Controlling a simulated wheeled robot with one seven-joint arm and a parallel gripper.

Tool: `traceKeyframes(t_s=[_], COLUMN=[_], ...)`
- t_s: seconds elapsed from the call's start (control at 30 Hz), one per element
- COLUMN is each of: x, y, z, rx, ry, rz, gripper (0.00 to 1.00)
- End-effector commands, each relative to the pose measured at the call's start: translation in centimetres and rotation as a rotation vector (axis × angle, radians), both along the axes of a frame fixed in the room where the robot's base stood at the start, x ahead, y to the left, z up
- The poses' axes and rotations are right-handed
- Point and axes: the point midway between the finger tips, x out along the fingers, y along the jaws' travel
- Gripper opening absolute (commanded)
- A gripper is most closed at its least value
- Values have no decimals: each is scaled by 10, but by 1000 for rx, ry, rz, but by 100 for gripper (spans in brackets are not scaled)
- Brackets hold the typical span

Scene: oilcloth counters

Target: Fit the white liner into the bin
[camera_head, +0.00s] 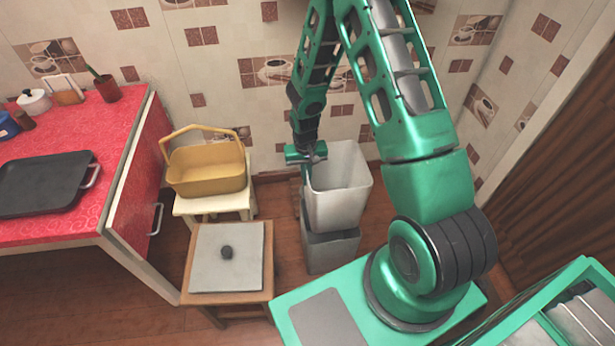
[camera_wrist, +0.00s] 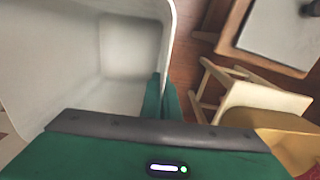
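The white liner (camera_head: 338,195) is a tall, open-topped square tub, upright above the grey bin (camera_head: 332,252) on the floor. Its lower end overlaps the bin's mouth; I cannot tell how far inside it sits. The bin's rim shows at the left of the liner. My gripper (camera_head: 308,163) is at the liner's left rim. In the wrist view, the fingers of my gripper (camera_wrist: 160,98) are close together on the liner's wall, and the liner's hollow inside (camera_wrist: 75,55) fills the left. The bin is not distinct in the wrist view.
A wooden stool (camera_head: 198,299) bears a flat grey lid (camera_head: 227,270) with a dark knob. Behind it, a yellow basket (camera_head: 207,170) stands on a cream stool (camera_head: 213,207). A red counter (camera_head: 105,185) with a black griddle (camera_head: 45,183) is at left. The tiled wall is close behind the bin.

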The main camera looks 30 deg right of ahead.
Motion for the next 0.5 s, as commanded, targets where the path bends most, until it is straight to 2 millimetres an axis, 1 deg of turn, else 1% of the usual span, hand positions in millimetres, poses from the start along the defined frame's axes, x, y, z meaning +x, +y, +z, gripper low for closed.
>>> traceKeyframes(t_s=[0.5], x=[-1], y=[0], z=[-32], rx=[0], ry=[3], rz=[0], gripper=[0])
